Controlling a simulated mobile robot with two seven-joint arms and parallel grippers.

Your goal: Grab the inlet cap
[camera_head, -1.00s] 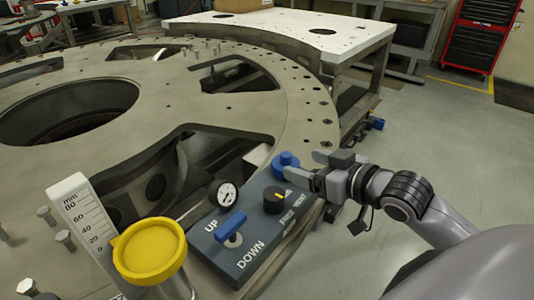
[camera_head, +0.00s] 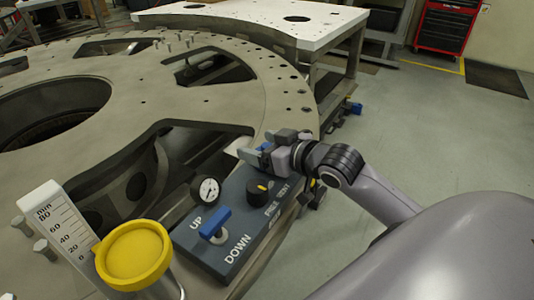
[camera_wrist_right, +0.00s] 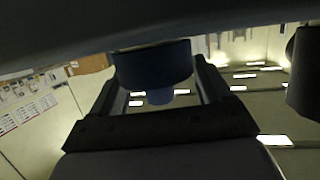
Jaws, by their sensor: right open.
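A round blue cap (camera_head: 265,146) sits at the far end of the blue-grey control panel, mostly hidden by my right gripper (camera_head: 268,148). In the right wrist view the dark blue cap (camera_wrist_right: 152,66) lies between the two fingers of the right gripper (camera_wrist_right: 158,85), which are spread apart. I cannot tell whether either finger touches it. A yellow cap (camera_head: 134,252) tops a cylinder at the front left, well away from the gripper. The pictures do not make plain which one is the inlet cap. My left gripper is not in view.
A white level scale (camera_head: 58,222) stands beside the yellow cap. The big turret plate (camera_head: 130,95) has wide openings.

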